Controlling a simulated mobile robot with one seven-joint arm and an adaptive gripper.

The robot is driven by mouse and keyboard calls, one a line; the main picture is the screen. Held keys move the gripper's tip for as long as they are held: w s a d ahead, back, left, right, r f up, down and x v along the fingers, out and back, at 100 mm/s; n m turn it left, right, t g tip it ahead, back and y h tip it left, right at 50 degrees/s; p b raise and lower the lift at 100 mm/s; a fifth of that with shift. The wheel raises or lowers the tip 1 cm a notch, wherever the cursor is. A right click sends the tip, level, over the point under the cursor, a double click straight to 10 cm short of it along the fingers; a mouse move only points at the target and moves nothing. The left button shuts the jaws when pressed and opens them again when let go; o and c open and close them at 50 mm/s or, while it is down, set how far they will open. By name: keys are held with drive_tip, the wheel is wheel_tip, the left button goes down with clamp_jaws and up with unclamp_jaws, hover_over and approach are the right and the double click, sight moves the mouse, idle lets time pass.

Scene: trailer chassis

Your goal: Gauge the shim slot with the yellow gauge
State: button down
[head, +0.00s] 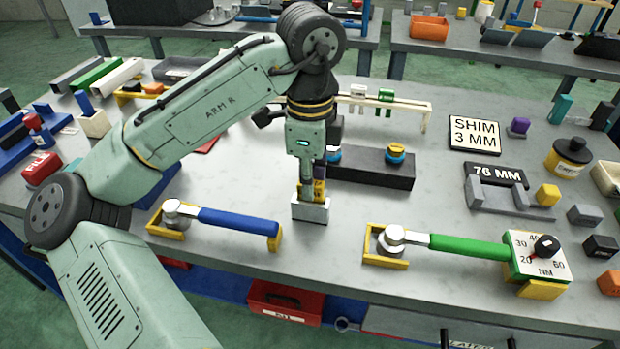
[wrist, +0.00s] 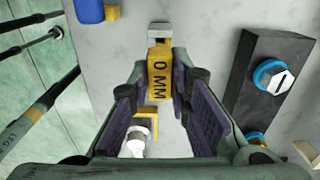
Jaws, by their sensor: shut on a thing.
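My gripper (head: 312,185) is shut on the yellow gauge (wrist: 159,80), which carries dark lettering reading "0 MM", perhaps partly covered. The gauge also shows as a small yellow patch between the fingers in the head view (head: 319,190). A pale grey block (head: 310,212) is at the lower end of the gauge, low over or on the bench; it also shows in the wrist view (wrist: 160,33). I cannot tell whether this block belongs to the gauge or is separate. A "SHIM 3 MM" sign (head: 475,134) stands at the right. I cannot make out the shim slot for certain.
A blue-handled wrench (head: 235,221) lies front left, a green-handled wrench (head: 465,246) front right, both in yellow cradles.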

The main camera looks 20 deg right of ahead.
drive_tip(key=shift+r+p, duration=0.9)
drive_tip(key=shift+r, duration=3.05)
